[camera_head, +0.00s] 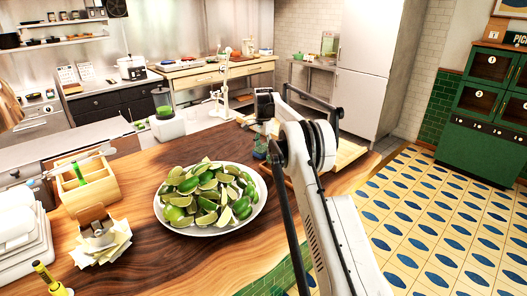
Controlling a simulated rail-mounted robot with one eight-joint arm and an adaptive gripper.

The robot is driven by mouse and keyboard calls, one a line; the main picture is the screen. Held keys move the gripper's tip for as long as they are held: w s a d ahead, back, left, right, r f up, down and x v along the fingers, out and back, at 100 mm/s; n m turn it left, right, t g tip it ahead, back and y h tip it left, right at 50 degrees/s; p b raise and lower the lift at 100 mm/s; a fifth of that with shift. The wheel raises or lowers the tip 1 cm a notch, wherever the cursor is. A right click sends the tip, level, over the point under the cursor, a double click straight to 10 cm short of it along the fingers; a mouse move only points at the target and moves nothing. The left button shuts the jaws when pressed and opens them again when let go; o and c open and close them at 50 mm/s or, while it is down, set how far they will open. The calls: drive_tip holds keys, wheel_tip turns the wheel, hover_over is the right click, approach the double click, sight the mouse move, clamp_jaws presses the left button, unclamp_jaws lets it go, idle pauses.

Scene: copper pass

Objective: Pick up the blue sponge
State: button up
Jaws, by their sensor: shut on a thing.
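My arm reaches from the lower right over the wooden counter, and my gripper (264,140) is at its far end, pointing down beside the cutting board. The gripper is small and partly hidden by my arm. It is shut on a small blue-green thing (261,148), of which only a patch shows. Its shape is too small to make out, so I cannot tell for sure that it is the blue sponge. I see no other blue sponge in this view. Whether the held thing touches the counter is not clear.
A white plate of limes (252,216) stands just in front of my gripper. A wooden board (350,153) lies behind my arm. A blender (165,122), a wooden caddy (90,188), a napkin holder (98,238) and a yellow bottle (47,280) stand at left. Front-middle counter is clear.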

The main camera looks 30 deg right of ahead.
sight(262, 148)
drive_tip(key=r, duration=0.2)
drive_tip(key=r+b, duration=0.1)
drive_tip(key=r, duration=0.1)
drive_tip(key=shift+a+r, duration=0.1)
drive_tip(key=shift+a, duration=0.25)
drive_tip(key=w+a+r, duration=0.2)
drive_tip(key=a+r, duration=0.4)
drive_tip(key=a, duration=0.4)
drive_tip(key=shift+w+a+r+b, duration=0.15)
drive_tip(key=shift+a+r+b, duration=0.2)
drive_tip(key=shift+a+b, duration=0.05)
drive_tip(key=c, duration=0.3)
drive_tip(key=s+a+r+n+b, duration=0.4)
drive_tip(key=s+a+r+n, duration=0.45)
drive_tip(key=s, duration=0.45)
drive_tip(key=s+a+n, duration=0.2)
drive_tip(key=s, duration=0.4)
drive_tip(key=s+a+n+b, duration=0.1)
drive_tip(key=s+a, duration=0.1)
drive_tip(key=s, duration=0.3)
drive_tip(key=s+a+n+b, duration=0.1)
drive_tip(key=s+a+n, duration=0.1)
drive_tip(key=s, duration=0.4)
drive_tip(key=shift+s+a+n, duration=0.15)
drive_tip(key=shift+s+n, duration=0.15)
drive_tip(key=shift+n, duration=0.05)
